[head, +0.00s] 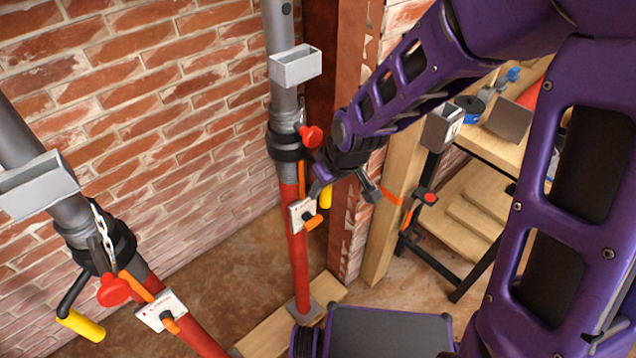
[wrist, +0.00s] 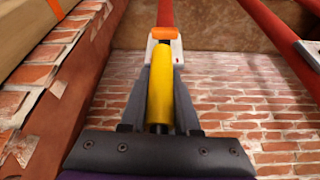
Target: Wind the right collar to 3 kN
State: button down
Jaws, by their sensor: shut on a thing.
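Two props stand before the brick wall. The right prop has a black collar (head: 287,146) around its grey tube (head: 284,104), above a red lower tube (head: 296,256). The collar's crank has a yellow handle (head: 326,198), and my gripper (head: 319,186) is at it, partly hidden by my arm. In the wrist view the same yellow handle (wrist: 158,88) lies between the two fingers of my gripper (wrist: 163,72), which are shut on it. A white gauge box (head: 301,213) with an orange part sits on the right prop below the collar; its reading is too small to tell.
The left prop has its own black collar (head: 112,246), yellow crank handle (head: 80,325), red knob (head: 112,291) and gauge box (head: 161,311). Grey trays (head: 295,67) hang on the props. A timber post (head: 398,215) and a cluttered workbench (head: 490,147) stand close at right.

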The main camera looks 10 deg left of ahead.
jog(key=shift+w+d, duration=0.25)
jog(key=shift+w, duration=0.15)
jog(key=c, duration=0.6)
grip_release()
